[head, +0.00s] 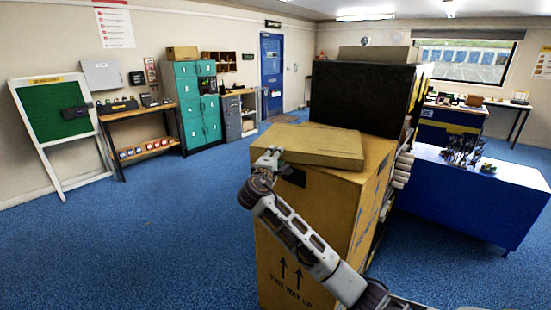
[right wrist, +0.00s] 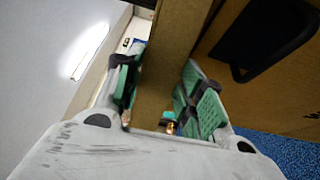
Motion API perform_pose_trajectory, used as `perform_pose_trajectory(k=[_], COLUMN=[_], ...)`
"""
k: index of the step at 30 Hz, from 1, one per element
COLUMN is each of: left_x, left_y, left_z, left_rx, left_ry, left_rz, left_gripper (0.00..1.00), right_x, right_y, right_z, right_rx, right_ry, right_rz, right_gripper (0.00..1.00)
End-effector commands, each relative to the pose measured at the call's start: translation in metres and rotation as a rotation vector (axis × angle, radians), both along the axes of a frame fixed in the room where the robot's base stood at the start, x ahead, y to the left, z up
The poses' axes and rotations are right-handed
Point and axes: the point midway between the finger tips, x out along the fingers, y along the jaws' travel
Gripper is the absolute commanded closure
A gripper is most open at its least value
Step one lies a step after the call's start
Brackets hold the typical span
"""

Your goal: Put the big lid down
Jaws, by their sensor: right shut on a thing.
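The big lid, a flat brown cardboard lid (head: 325,144), lies flat or nearly flat over the top of a tall brown carton (head: 340,212). It is skewed to the carton. Whether it rests fully on the carton, I cannot tell. My right gripper (head: 269,158) is shut on the lid's near left edge. In the right wrist view the lid's edge (right wrist: 163,62) runs between the two green-padded fingers (right wrist: 160,97) of my right gripper. The carton's side with a black handle hole (right wrist: 262,38) shows at the right there. My left gripper is not in view.
A large black box (head: 362,98) stands behind the carton, with shelving at its right side. A blue-covered table (head: 460,205) with small items stands to the right. Teal lockers (head: 190,110) and a wooden bench (head: 140,113) line the left wall. Blue floor at left is clear.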

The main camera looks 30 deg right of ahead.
Motion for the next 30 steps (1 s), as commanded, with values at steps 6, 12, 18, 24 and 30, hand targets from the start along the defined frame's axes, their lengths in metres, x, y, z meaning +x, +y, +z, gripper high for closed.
perform_pose_trajectory(k=[6,12,18,24,30], left_x=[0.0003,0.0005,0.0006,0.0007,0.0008], left_y=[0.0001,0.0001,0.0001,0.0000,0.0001], left_z=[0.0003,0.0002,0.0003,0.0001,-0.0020], left_rx=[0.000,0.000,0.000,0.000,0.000], left_ry=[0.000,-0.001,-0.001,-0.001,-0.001], left_rz=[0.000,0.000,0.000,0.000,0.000], left_gripper=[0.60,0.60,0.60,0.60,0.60], right_x=[0.0000,0.0001,0.0000,-0.0005,-0.0064], right_y=[0.0001,0.0003,0.0003,0.0009,0.0072], right_z=[-0.0042,-0.0047,-0.0041,-0.0039,-0.0044], right_rx=[0.001,0.002,0.002,0.002,0.001], right_ry=[0.003,0.004,0.002,0.002,0.001], right_rz=[0.000,0.000,0.000,0.000,0.002], right_gripper=[0.88,0.43,0.40,0.40,0.40])
